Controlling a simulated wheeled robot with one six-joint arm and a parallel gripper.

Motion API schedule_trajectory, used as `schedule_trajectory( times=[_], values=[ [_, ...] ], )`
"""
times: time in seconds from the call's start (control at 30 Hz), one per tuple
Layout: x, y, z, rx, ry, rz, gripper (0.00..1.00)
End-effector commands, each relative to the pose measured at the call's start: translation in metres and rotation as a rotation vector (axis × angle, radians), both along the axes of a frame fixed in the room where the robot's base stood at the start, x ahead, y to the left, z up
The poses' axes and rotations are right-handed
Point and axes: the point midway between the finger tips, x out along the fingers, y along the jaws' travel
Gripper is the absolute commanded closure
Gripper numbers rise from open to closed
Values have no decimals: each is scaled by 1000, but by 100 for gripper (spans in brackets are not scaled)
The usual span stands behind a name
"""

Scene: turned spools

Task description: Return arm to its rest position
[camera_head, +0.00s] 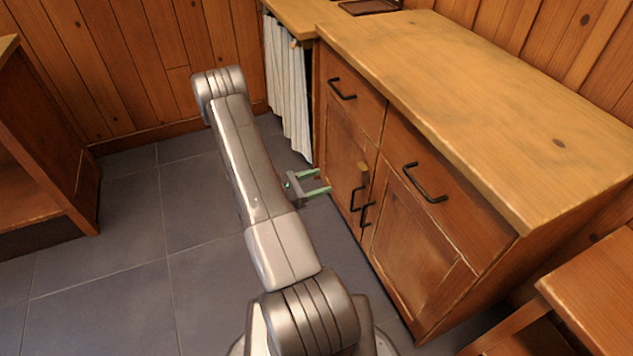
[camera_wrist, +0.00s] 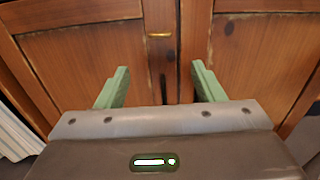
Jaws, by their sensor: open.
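My arm stretches out over the floor in the head view, in front of a wooden cabinet (camera_head: 420,228). My gripper (camera_head: 328,181) has green fingers that point at the cabinet's lower doors. The fingers are apart with nothing between them. In the wrist view my gripper (camera_wrist: 160,85) faces the seam between two cabinet doors (camera_wrist: 85,55), with a small brass-coloured piece (camera_wrist: 160,35) near the top of the seam. Whether the fingertips touch the doors cannot be told.
The cabinet has dark handles (camera_head: 425,183) and a bare wooden top (camera_head: 480,90). A striped curtain (camera_head: 287,90) hangs left of it. Wooden furniture stands at the left edge (camera_head: 40,150) and lower right (camera_head: 600,290). The tiled floor (camera_head: 110,250) left of my arm is clear.

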Motion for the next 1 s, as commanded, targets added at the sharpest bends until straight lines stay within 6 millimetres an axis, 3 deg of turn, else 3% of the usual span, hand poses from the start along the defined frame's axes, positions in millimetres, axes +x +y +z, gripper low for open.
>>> schedule_trajectory(
  times=[0.57, 1.0],
  values=[
    [1, -4, 0, 0, 0, -2, 38],
    [21, -59, -1, 1, -2, -5, 38]
  ],
)
